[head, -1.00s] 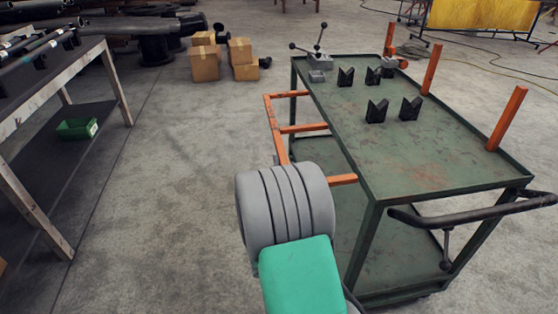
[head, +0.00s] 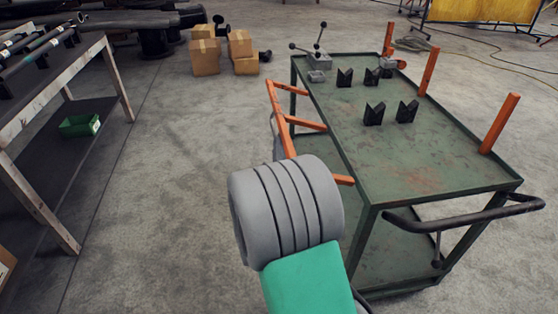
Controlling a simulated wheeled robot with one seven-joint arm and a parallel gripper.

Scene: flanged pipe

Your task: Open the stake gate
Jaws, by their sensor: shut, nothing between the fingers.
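The stake gate (head: 284,123) is an orange frame on the left long side of the green cart (head: 440,165). Its long bar stands out to the left of the cart's edge, with short orange arms (head: 308,123) running back toward the cart. The gate leans outward from the cart, and its near end is partly covered by my grey and green arm. My gripper is hidden behind the arm link, so its fingers and any touch on the gate do not show.
Orange stakes (head: 500,124) stand upright on the cart's right side. Black V-blocks (head: 374,113) and a clamp with ball-ended levers (head: 319,62) sit on its top. A push handle (head: 465,217) juts out at the near end. A workbench (head: 52,98) stands left; floor between is clear.

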